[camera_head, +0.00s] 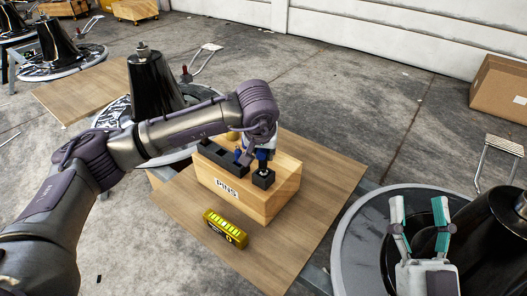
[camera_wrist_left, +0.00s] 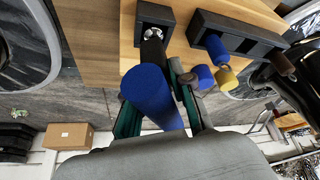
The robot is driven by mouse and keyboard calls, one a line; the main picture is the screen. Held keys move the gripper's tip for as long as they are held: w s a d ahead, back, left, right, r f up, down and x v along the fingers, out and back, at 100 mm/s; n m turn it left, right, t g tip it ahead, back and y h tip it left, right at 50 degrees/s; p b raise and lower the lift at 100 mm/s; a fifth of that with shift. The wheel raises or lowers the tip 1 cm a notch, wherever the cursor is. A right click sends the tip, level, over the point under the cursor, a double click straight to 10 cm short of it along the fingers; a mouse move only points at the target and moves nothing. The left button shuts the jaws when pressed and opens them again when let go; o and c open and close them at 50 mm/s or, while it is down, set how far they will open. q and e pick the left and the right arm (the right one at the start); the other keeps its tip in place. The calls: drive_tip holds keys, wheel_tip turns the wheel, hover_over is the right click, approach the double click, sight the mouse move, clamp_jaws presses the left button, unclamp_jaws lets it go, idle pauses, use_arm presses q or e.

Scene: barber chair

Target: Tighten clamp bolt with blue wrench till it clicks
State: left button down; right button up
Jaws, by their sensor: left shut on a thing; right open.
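The blue wrench shows as a thick blue handle (camera_wrist_left: 152,95) in the left wrist view. My left gripper (camera_head: 259,150) is shut on this handle above the wooden box. The tool's dark shaft points at a silver round fitting (camera_wrist_left: 154,34) in a small black block (camera_head: 263,179); whether they touch is unclear. I cannot tell whether that fitting is the clamp bolt. My right gripper (camera_head: 420,225) is open and empty at the right, near a black cone. In the head view my left arm and hand partly hide the blue tool.
The wooden box (camera_head: 229,201) marked PINS stands on a wooden board (camera_head: 290,262). A black rack (camera_wrist_left: 237,35) on it holds blue-, yellow- and brown-ended tools. A yellow-black device (camera_head: 226,228) lies in front. Black cones (camera_head: 153,85) on round bases stand at left and right.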

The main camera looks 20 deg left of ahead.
idle(0.4)
use_arm(q)
drive_tip(key=c, duration=0.9)
unclamp_jaws()
